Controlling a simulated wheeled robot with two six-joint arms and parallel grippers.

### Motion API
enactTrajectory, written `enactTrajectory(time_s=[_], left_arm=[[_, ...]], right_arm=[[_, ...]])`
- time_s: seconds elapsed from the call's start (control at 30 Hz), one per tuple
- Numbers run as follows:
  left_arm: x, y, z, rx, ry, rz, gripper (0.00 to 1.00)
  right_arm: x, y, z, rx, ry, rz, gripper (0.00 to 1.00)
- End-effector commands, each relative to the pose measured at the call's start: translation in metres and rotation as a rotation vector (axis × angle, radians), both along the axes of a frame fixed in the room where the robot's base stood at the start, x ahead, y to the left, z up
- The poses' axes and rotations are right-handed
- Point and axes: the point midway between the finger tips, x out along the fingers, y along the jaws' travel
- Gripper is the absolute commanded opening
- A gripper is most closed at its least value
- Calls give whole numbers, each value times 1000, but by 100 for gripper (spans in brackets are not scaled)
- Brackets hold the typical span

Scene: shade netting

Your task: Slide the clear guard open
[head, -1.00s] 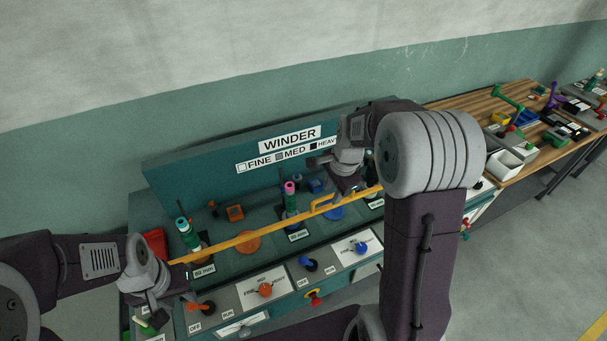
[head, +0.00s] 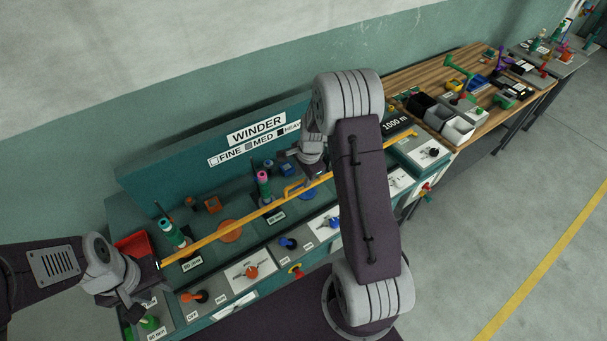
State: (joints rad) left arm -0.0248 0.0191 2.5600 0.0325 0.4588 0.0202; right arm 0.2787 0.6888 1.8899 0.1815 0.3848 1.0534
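The clear guard shows as a long yellow rail (head: 204,241) running along the front of the winder's deck; its clear panel is hard to make out. A yellow loop handle (head: 295,189) stands on the rail near the middle. My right gripper (head: 314,174) is just right of and behind the handle; its fingers are dark and partly hidden, so I cannot tell whether they touch it or are shut. My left gripper (head: 134,312) is low at the left, by the front left corner of the winder, apart from the guard. Its finger opening is unclear.
The winder (head: 150,180) carries spools, coloured knobs and a red bin (head: 133,246) at its left. My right arm hides part of its right side. A wooden bench (head: 416,76) with bins stands beyond to the right. The floor (head: 520,200) at right is clear.

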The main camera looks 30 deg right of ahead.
Motion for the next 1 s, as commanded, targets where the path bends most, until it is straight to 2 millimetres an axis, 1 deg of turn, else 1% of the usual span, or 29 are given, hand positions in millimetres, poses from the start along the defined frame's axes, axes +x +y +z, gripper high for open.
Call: enactTrajectory(time_s=[0.1,0.27,0.3,0.37,0.4,0.43,1.0], left_arm=[[0,0,1,0,0,0,36],[0,0,1,0,0,0,36],[0,0,1,0,0,0,36],[0,0,1,0,0,0,36],[0,0,1,0,0,0,36],[0,0,1,0,0,0,36],[0,0,1,0,0,0,36]], right_arm=[[1,0,-5,-1,-1,0,34],[1,0,-5,-1,-1,0,34],[1,0,-5,-1,-1,0,31],[1,0,-5,-1,-1,0,14],[1,0,-5,-1,-1,0,3],[1,0,-5,-1,-1,0,0],[1,0,-5,-1,0,0,0]])
